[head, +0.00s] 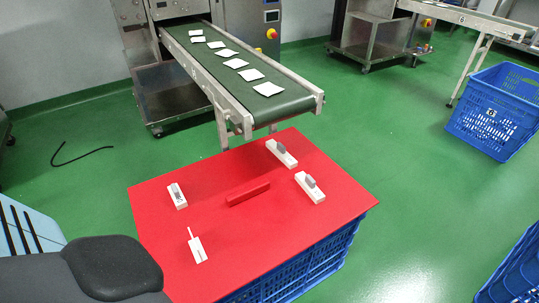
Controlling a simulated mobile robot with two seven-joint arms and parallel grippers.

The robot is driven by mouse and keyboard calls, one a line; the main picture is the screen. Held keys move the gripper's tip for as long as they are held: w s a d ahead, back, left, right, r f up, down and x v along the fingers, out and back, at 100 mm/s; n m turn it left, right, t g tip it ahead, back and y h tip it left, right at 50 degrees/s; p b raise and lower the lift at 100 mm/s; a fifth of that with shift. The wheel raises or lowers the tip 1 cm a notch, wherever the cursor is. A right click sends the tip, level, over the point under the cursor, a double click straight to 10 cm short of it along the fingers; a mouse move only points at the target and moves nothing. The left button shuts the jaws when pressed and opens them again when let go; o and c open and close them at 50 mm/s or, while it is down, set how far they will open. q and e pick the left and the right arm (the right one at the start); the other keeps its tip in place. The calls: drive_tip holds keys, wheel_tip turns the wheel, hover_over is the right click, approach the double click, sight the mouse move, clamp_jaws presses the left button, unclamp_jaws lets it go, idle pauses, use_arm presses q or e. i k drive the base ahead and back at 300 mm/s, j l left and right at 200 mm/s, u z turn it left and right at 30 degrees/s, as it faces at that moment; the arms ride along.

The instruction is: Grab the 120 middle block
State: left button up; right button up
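Several small pieces lie on the red board (215,220). A white block with a dark printed face (177,195) is at its left. A white piece with a thin stem (196,248) is at the front left. A red bar (248,193) lies in the middle. Two white blocks with grey tops are on the right side, one at the back (289,160) and one nearer the front (318,196). No number 120 is readable on any of them, so I cannot tell which is the 120 block. Neither of my grippers is in view.
The board lies on a blue crate (300,272). A conveyor (318,101) with several white teabags ends just behind it. Another blue crate (490,120) stands at the right, and a further one (520,275) at the lower right. Green floor is open between them.

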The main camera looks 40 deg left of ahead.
sight(307, 182)
drive_tip(key=i+u, duration=0.15)
drive_tip(key=u, duration=0.25)
drive_tip(key=i+l+u, duration=0.15)
drive_tip(key=u, duration=0.25)
drive_tip(key=i+l+u, duration=0.15)
drive_tip(key=u, duration=0.3)
drive_tip(key=i+l+u, duration=0.25)
drive_tip(key=l+u, duration=0.25)
